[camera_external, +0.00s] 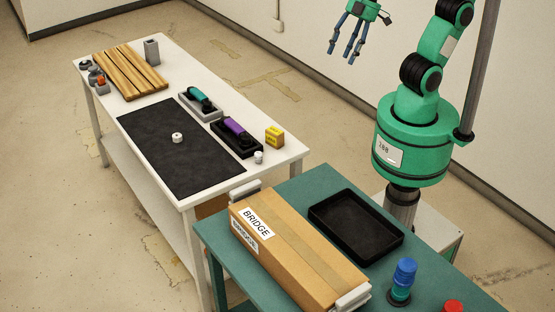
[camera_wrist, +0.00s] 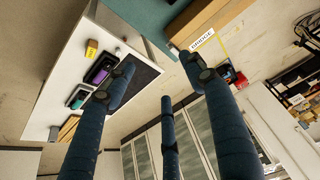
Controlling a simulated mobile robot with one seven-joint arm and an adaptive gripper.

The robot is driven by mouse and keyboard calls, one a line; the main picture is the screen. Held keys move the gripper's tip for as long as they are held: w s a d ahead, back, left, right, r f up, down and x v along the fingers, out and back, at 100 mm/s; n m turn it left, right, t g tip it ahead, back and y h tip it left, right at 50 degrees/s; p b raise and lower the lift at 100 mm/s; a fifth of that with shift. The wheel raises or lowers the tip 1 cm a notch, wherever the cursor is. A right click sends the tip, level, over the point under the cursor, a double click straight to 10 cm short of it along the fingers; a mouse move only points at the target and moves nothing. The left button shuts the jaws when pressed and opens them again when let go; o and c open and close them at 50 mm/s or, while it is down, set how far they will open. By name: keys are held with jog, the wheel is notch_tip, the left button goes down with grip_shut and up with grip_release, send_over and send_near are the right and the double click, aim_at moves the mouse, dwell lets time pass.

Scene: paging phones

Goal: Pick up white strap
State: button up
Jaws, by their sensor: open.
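A small white coiled roll (camera_external: 177,137), which may be the white strap, lies on the dark mat (camera_external: 185,165) on the white table. I cannot make it out in the wrist view, where a finger covers part of the mat (camera_wrist: 146,76). A second small white piece (camera_external: 258,157) stands near the table's right end, beside the purple device. My gripper (camera_external: 346,50) is open and empty, raised high at the top of the external view, far from both. Its blue fingers are spread in the wrist view (camera_wrist: 162,78).
The white table (camera_external: 290,152) also holds wooden boards (camera_external: 130,70), a grey block (camera_external: 151,51), teal (camera_external: 200,97) and purple (camera_external: 236,130) devices in trays, and a yellow box (camera_external: 274,136). The green table holds a BRIDGE carton (camera_external: 300,260), black tray (camera_external: 356,226) and blue stack (camera_external: 403,275).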

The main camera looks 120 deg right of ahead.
jog(key=w+d+m+g+p, duration=0.1)
jog(key=w+d, duration=0.8)
jog(key=w, duration=0.3)
jog(key=w+d+g, duration=0.1)
jog(key=w+d, duration=0.8)
jog(key=w, duration=0.3)
jog(key=m+g+p, duration=0.1)
jog(key=g+p, duration=0.1)
jog(key=g, duration=0.1)
send_over(171, 135)
notch_tip(171, 135, down, 37)
jog(key=shift+s+d, duration=0.1)
jog(key=shift+f+b, duration=0.5)
jog(key=shift+f, duration=3.75)
